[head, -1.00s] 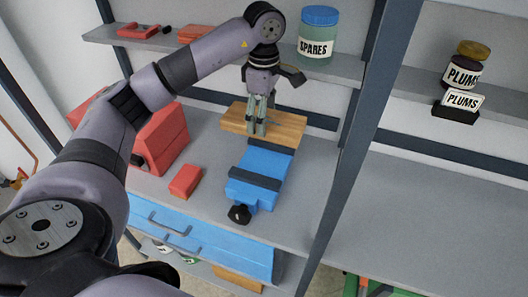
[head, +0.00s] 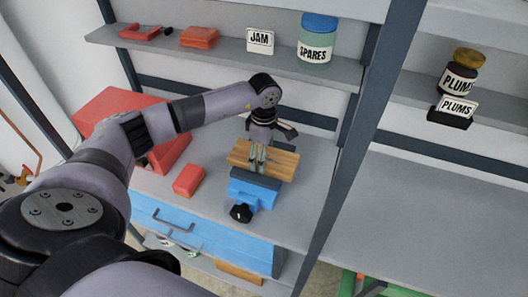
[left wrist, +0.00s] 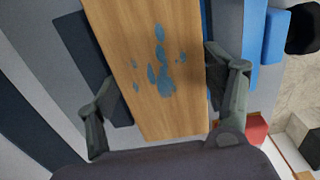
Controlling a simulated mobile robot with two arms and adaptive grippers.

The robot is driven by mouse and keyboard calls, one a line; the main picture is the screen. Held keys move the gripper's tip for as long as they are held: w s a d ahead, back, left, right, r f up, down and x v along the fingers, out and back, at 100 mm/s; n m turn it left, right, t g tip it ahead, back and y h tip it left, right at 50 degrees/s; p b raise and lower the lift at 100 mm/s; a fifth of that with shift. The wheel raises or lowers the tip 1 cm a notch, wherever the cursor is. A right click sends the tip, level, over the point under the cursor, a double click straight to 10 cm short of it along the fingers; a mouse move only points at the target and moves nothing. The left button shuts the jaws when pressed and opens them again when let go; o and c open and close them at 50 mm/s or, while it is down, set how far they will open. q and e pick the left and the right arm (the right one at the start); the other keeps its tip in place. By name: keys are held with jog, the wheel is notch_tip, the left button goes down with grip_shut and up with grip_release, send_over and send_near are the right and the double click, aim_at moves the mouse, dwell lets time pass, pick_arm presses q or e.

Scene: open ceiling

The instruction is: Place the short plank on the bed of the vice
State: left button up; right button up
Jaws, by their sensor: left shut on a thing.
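The short plank (head: 284,166), light brown wood, is held level over the blue vice (head: 249,192) on the workbench. In the left wrist view, the plank (left wrist: 130,35) runs between my fingers and has blue smears on its face. My left gripper (head: 258,165) points down and is shut across the plank, one finger on each long edge. The plank hides most of the vice bed. The vice's dark front jaw and black handle knob show in front of it. I cannot tell whether the plank touches the bed. My right gripper is not in view.
A red toolbox (head: 112,108) and a small red box (head: 188,180) stand left of the vice. The shelf above holds a SPARES jar (head: 317,40), a JAM label (head: 260,40) and red items. A dark upright post (head: 345,150) stands to the right. The right-hand bench is clear.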

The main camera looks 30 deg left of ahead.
pick_arm(q)
jog(key=o, duration=1.5)
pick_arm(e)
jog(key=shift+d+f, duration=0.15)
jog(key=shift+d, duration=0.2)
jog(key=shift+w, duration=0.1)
pick_arm(q)
jog(key=shift+r, duration=0.15)
notch_tip(320, 180, up, 12)
jog(key=b, duration=0.4)
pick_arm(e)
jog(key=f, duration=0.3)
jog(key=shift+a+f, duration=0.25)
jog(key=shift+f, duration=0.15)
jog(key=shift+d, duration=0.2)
